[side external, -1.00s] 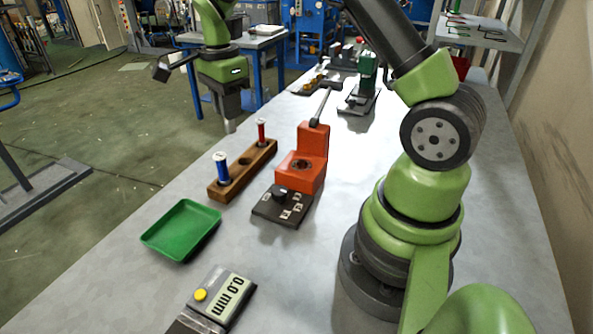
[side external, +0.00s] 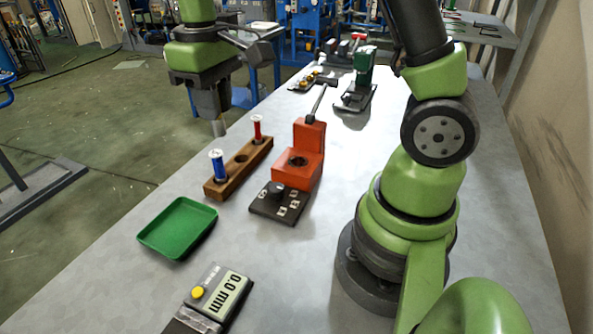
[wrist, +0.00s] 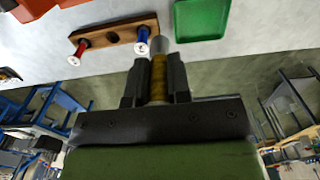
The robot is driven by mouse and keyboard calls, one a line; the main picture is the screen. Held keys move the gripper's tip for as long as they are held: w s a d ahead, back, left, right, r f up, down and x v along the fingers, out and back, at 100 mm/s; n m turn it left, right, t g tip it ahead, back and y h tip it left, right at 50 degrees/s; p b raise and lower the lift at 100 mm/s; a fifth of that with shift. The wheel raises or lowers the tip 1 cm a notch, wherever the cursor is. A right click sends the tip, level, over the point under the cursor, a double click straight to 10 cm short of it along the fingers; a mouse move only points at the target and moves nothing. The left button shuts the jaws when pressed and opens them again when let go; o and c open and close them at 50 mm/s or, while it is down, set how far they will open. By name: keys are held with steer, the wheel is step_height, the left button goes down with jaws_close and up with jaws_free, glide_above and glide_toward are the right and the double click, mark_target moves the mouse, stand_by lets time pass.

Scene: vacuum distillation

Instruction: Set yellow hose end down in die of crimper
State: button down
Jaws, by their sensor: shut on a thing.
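My gripper (side external: 211,108) is shut on the yellow hose end (wrist: 158,80), which sits between its two fingers in the wrist view. The hose end's silver tip (side external: 218,128) points down below the fingers. My gripper is in the air, behind and left of the wooden rack in the side view. The orange crimper (side external: 310,140) stands on the table to the right of the rack, its round dark die (side external: 297,161) open on top and empty. Only an orange corner of it shows in the wrist view (wrist: 30,8).
The wooden rack (side external: 222,182) holds a blue hose end (side external: 218,168) and a red one (side external: 257,130), with an empty hole between. Other tools (side external: 360,80) stand far back.

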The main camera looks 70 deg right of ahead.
stand_by(0.3)
steer(key=s+d+f+m, duration=0.2)
steer(key=s+d+f, duration=0.2)
steer(key=d, duration=0.4)
steer(key=s+d+f+m, duration=0.1)
steer(key=s+d+f, duration=0.2)
steer(key=d, duration=0.4)
steer(key=shift+s+f, duration=0.1)
steer(key=shift+f, duration=2.85)
steer(key=shift+f, duration=1.7)
steer(key=c, duration=0.5)
jaws_free()
steer(key=shift+c, duration=0.2)
steer(key=shift+r, duration=0.15)
